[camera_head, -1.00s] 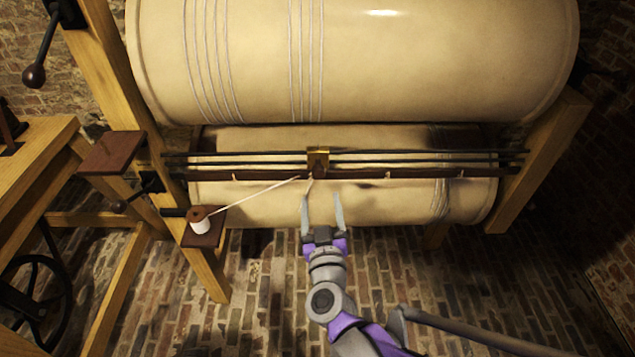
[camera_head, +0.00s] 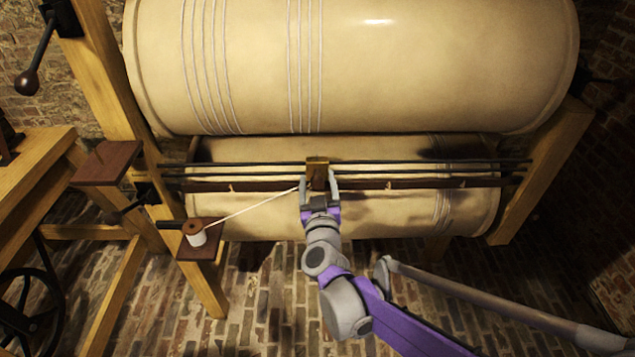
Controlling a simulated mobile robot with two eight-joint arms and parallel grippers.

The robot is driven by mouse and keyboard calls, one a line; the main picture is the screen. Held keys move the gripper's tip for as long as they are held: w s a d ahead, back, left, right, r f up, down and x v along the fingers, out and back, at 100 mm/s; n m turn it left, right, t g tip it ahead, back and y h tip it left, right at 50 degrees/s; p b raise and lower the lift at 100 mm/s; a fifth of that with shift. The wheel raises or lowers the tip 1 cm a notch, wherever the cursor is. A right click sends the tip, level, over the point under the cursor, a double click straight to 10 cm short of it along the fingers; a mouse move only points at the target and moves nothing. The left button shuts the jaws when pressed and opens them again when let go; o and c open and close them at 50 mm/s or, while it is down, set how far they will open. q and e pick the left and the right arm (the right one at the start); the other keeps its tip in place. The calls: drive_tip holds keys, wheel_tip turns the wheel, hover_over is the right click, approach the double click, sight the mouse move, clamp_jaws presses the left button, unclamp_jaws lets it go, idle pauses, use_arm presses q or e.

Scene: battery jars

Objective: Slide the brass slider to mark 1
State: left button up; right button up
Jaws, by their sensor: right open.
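The brass slider (camera_head: 317,167) sits on the dark rails (camera_head: 420,163) in front of the large cream cylinder, near the middle of the span. My right gripper (camera_head: 317,181) is open, with its two fingertips at the slider's lower part, one on each side. Whether the fingers touch it I cannot tell. A dark strip (camera_head: 410,184) below the rails carries several small pale marks; I cannot read any numbers on them. A white cord (camera_head: 255,203) runs from the spool to the slider. My left gripper is not in view.
The spool (camera_head: 195,233) stands on a small brown shelf (camera_head: 205,251) at the left. Cream cylinders (camera_head: 430,60) lie above and behind the rails. Wooden posts (camera_head: 540,165) frame both sides. The brick floor in front is open.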

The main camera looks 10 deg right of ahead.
drive_tip(key=shift+c, duration=0.2)
clamp_jaws()
idle(1.1)
